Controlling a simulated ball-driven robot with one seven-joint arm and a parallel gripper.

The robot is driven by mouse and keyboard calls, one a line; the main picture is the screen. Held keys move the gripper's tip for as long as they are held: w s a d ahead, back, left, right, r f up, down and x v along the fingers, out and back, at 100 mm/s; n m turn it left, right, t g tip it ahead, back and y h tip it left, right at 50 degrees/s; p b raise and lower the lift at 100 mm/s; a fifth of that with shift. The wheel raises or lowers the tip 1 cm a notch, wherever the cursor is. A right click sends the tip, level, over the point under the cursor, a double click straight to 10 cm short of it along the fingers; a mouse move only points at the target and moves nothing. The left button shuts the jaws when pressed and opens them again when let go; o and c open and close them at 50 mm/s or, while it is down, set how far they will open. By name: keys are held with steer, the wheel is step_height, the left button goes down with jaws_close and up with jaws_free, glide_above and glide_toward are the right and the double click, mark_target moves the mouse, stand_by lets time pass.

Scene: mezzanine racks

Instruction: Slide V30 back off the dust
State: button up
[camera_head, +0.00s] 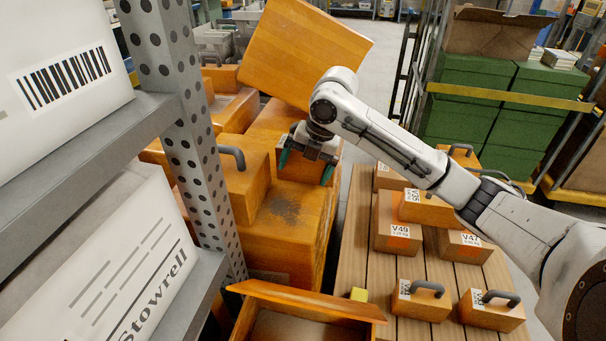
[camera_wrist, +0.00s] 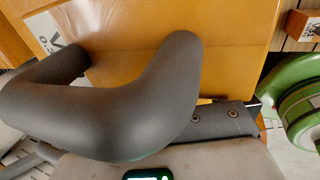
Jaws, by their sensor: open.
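No label reading V30 is legible. An orange box with a grey handle (camera_head: 241,185) stands on the large orange cabinet top (camera_head: 270,238), left of my gripper. A dark dust patch (camera_head: 286,206) lies bare on that top, right of the box and below my gripper. My gripper (camera_head: 306,168) is open, its green fingertips pointing down above the top, in front of another orange block. In the wrist view a big grey handle (camera_wrist: 150,100) fills the near field, beside an orange surface (camera_wrist: 220,25) with a partly hidden white label (camera_wrist: 46,32).
A large tilted orange box (camera_head: 305,50) rises behind my gripper. A perforated grey post (camera_head: 185,120) and shelf stand at left. An open drawer (camera_head: 300,300) juts out below.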

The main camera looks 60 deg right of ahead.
steer(key=shift+a, duration=0.1)
steer(key=shift+s+a, duration=0.25)
steer(key=shift+a, duration=0.4)
steer(key=shift+s+a, duration=0.25)
steer(key=shift+a, duration=0.4)
steer(key=shift+r, duration=0.1)
step_height(320, 180, up, 13)
steer(key=p, duration=1)
